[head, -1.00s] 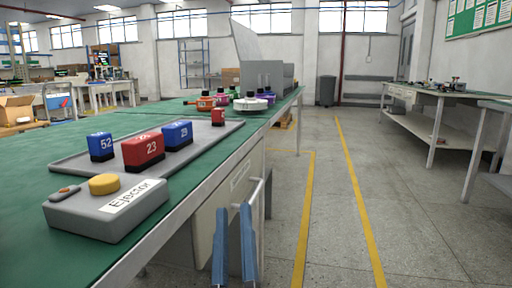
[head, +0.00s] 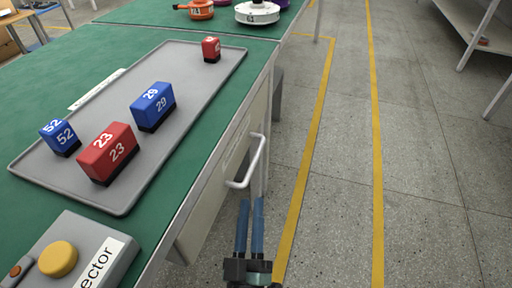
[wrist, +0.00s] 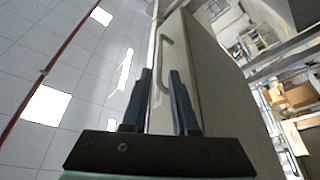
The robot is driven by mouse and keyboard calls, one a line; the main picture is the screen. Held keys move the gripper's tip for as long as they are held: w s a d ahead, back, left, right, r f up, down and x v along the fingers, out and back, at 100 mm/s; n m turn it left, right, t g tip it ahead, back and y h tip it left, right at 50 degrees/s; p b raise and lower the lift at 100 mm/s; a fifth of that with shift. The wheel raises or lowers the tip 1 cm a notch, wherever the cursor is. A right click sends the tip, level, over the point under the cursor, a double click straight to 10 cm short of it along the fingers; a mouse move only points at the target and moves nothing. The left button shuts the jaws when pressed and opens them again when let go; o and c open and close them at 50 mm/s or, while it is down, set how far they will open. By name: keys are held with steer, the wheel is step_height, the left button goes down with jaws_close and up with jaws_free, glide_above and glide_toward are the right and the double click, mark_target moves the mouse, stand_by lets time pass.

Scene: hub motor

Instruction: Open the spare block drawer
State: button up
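The drawer front (head: 232,165) is a pale grey panel under the edge of the green table. It seems level with the cabinet face. A light metal bar handle (head: 256,158) stands out from it; the handle also shows in the wrist view (wrist: 166,42). My gripper (head: 250,200) has two blue fingers with a gap between them and holds nothing. Its tips are just short of the handle's near end in the head view. In the wrist view, my gripper (wrist: 160,72) points at the handle, which lines up with the gap. I cannot tell whether the tips reach around it.
The green table (head: 95,60) carries a grey tray (head: 190,75) with red and blue numbered blocks. A grey box with a yellow button (head: 58,259) sits at the near table edge. The floor (head: 420,150) to the right is clear, with yellow lines.

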mark_target(255, 156)
steer(key=b+x, duration=0.1)
steer(key=x, duration=1)
steer(key=shift+w, duration=0.1)
jaws_close()
stand_by(1.1)
